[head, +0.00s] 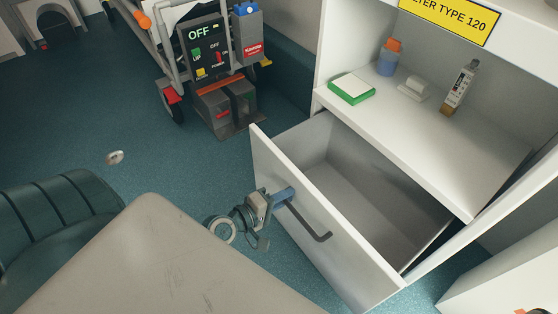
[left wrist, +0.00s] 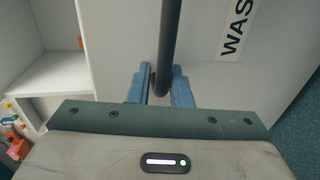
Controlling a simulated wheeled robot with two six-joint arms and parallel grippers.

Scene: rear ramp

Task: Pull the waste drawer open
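The waste drawer (head: 325,220) stands well out of the white cabinet, its empty-looking inside showing in the head view. Its dark bar handle (head: 308,222) is on the front panel, and the handle (left wrist: 170,45) runs down the middle of the left wrist view. My left gripper (head: 284,196) is at the handle's far end. In the left wrist view its blue fingers (left wrist: 161,88) sit close on both sides of the bar, shut on it. Part of a "WAS" label (left wrist: 237,27) shows on the drawer front. My right gripper is not in view.
On the cabinet shelf (head: 420,135) above the drawer are a green-and-white box (head: 351,89), an orange-capped bottle (head: 388,57) and other small items. A wheeled stretcher (head: 215,80) stands behind. A dark green seat (head: 60,225) is at left. Blue floor (head: 190,160) lies between.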

